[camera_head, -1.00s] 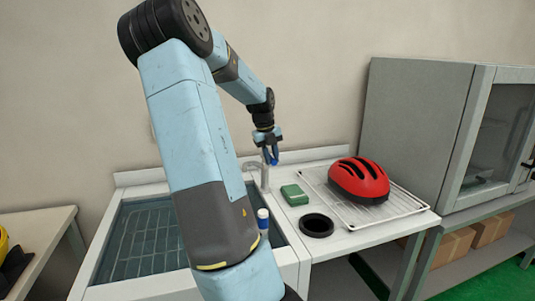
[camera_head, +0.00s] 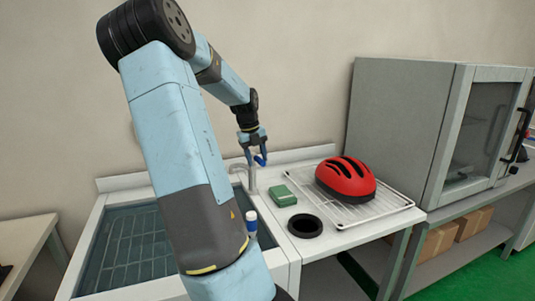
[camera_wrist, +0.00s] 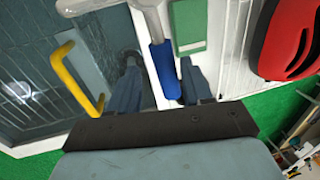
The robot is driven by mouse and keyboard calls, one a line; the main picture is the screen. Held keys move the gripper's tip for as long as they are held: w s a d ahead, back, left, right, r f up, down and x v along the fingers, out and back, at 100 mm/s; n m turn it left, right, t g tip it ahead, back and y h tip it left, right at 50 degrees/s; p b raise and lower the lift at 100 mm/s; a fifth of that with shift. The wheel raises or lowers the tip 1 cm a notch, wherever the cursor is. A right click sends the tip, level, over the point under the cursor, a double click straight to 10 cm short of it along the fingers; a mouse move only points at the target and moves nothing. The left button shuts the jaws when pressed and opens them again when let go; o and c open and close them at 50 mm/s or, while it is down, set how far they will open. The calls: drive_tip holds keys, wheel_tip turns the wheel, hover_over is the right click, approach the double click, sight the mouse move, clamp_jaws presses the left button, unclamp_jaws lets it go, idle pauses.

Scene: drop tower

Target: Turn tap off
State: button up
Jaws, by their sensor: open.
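The grey tap (camera_head: 251,181) stands at the back right edge of the sink. Its bright blue lever (camera_wrist: 164,72) shows in the wrist view, joined to the pale tap body (camera_wrist: 150,12). My gripper (camera_head: 256,160) is just above the tap in the head view. In the wrist view my open gripper (camera_wrist: 161,78) has one finger on each side of the blue lever, nearer to it on the right. I cannot tell whether a finger touches the lever. In the head view the lever is partly hidden by the fingers.
The sink basin (camera_head: 125,245) lies left of the tap. A green sponge-like block (camera_head: 283,196), a black ring (camera_head: 305,226) and a red helmet (camera_head: 345,180) on a wire rack (camera_head: 392,203) are to the right. A yellow handle (camera_wrist: 73,75) shows over the basin.

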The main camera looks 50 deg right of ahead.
drive_tip(key=shift+r, duration=0.1)
wheel_tip(320, 180, up, 13)
drive_tip(key=w+a, duration=0.1)
drive_tip(key=a, duration=0.1)
drive_tip(key=shift+w+a, duration=0.2)
drive_tip(key=shift+w, duration=0.05)
drive_tip(key=shift+r, duration=0.1)
